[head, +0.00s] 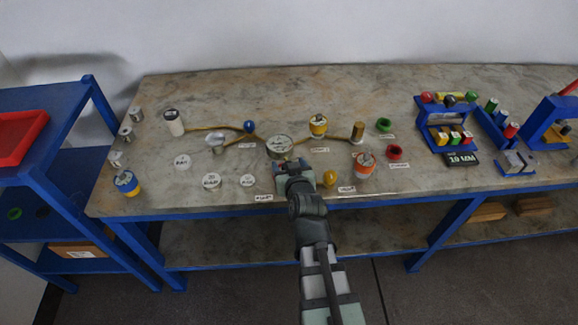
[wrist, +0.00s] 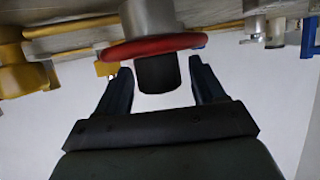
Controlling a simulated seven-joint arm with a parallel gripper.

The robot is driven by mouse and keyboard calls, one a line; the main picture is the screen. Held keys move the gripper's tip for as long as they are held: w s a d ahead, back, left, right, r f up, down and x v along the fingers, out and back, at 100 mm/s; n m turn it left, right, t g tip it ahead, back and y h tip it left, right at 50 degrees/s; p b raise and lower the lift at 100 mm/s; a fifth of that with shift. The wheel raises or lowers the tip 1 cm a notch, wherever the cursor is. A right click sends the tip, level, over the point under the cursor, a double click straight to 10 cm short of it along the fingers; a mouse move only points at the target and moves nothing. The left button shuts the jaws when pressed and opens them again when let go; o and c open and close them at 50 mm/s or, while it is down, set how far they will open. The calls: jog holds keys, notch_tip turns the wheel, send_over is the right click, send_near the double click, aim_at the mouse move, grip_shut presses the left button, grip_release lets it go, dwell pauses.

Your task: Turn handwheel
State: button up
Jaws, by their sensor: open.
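In the wrist view a red handwheel (wrist: 130,49) with a dark hub (wrist: 157,74) sits on the end of a grey cylindrical body (wrist: 148,18). My gripper (wrist: 161,80) is open, with one finger on each side of the dark hub. The fingertips are close to the wheel's rim; I cannot tell whether they touch it. In the head view my gripper (head: 292,166) is above the front middle of the workbench (head: 230,90), and this handwheel is not clearly visible there, probably hidden by the gripper. A silver round vessel (head: 279,147) is just beyond the gripper.
A yellow fitting (head: 330,177) stands close to the right of my gripper, with an orange and white vessel (head: 364,165) farther right. A separate red ring (head: 394,152) lies beyond it. Yellow pipe runs (head: 214,127) cross the bench. Blue stands (head: 447,125) occupy the right side.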

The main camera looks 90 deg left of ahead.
jog(key=shift+r, duration=5.05)
